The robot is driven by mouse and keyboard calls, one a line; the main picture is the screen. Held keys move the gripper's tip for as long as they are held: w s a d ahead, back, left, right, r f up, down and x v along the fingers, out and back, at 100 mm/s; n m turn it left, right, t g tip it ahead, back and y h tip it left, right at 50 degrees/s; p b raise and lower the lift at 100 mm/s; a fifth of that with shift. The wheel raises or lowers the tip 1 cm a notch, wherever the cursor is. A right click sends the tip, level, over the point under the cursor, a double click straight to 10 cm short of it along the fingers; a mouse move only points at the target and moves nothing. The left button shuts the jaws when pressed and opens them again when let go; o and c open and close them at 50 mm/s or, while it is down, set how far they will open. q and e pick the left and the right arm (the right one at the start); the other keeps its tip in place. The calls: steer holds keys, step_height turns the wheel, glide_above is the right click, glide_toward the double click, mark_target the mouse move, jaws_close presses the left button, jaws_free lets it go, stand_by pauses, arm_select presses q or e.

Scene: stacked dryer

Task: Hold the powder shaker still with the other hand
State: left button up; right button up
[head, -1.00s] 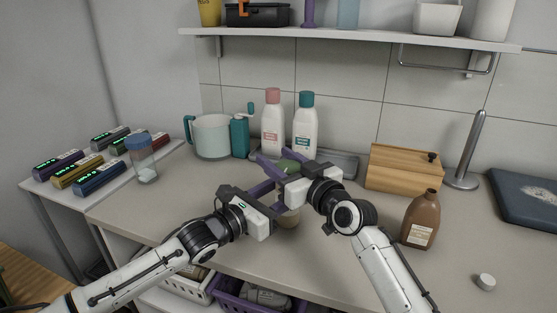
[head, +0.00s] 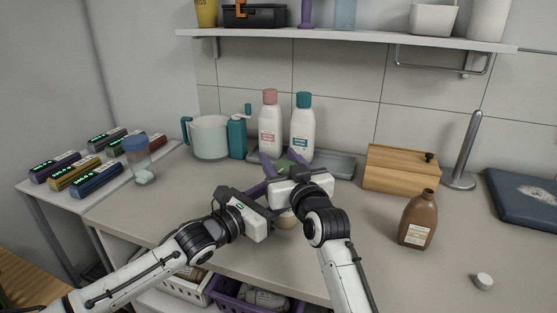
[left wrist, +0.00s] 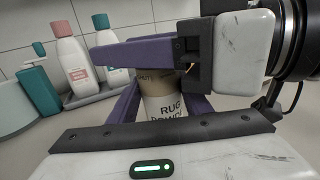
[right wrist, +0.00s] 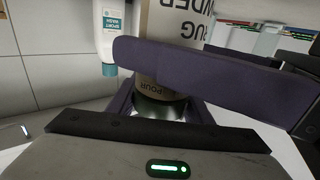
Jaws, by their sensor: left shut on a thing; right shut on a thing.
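The powder shaker is a beige can (head: 287,221) with a green top (head: 285,166), standing near the middle of the counter, mostly hidden behind my grippers in the head view. The left wrist view shows its "RUG POWDER" label (left wrist: 165,108). The right wrist view shows the can (right wrist: 170,40) upside down, its green top (right wrist: 158,106) near the purple fingers. My left gripper (head: 270,190) is shut around the lower body from the left. My right gripper (head: 275,168) is shut on it higher up, near the top. The contact points are partly hidden.
Two white bottles (head: 270,125) stand on a grey tray (head: 340,163) behind. A brown bottle (head: 418,220), a white cap (head: 483,281) and a wooden box (head: 401,169) are to the right.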

steer(key=o, duration=1.1)
steer(key=shift+n+y, duration=0.4)
